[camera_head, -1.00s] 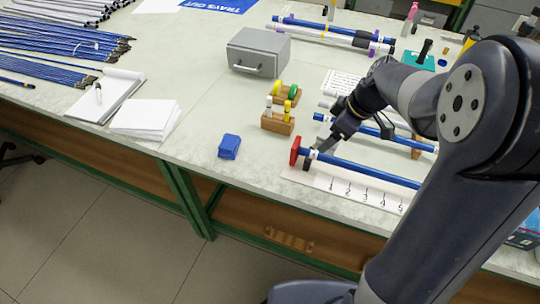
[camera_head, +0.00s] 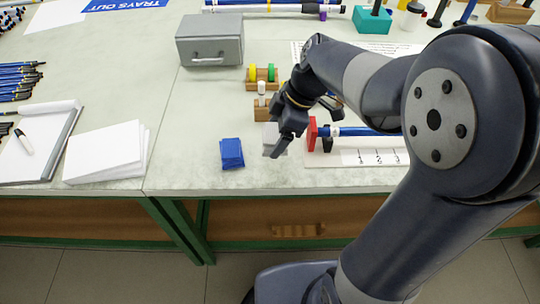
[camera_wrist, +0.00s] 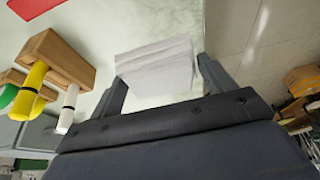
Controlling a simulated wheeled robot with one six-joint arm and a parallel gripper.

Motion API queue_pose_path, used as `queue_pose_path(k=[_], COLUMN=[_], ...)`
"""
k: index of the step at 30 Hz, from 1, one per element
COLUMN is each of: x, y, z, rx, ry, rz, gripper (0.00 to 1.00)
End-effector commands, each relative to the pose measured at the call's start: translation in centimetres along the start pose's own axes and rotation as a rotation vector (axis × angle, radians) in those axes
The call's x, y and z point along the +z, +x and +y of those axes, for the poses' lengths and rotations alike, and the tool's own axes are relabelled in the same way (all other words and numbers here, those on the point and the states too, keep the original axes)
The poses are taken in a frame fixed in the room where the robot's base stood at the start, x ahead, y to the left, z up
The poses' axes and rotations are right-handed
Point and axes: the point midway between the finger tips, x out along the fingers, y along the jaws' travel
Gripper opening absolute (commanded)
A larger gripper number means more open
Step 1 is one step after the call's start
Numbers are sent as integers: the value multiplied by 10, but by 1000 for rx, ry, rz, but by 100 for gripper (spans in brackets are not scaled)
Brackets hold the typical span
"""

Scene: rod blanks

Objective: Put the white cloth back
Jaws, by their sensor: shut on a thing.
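The white cloth (camera_wrist: 155,68) is a small folded, layered pad between the two fingers of my gripper (camera_wrist: 165,82) in the wrist view. In the head view my gripper (camera_head: 278,148) points down, shut on the white cloth (camera_head: 271,134), which is partly hidden behind the fingers. It is just right of a folded blue cloth (camera_head: 232,153) and left of the red end stop (camera_head: 311,134). Whether the white cloth touches the bench is unclear.
Wooden blocks with coloured pegs (camera_head: 263,109) stand just behind my gripper. A blue rod (camera_head: 352,131) lies behind a numbered white strip (camera_head: 375,157) at right. A grey box (camera_head: 210,40) is farther back. White pads (camera_head: 105,152) lie left. The bench's front edge is close.

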Motion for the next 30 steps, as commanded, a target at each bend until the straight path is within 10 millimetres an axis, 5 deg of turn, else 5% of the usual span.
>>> queue_pose_path(k=[16, 29, 30], x=[27, 30, 30], y=[66, 73, 72], z=[0, 1, 1], rx=[-3, 2, 2], ry=[2, 0, 1], rz=[-1, 0, 0], gripper=[57, 57, 81])
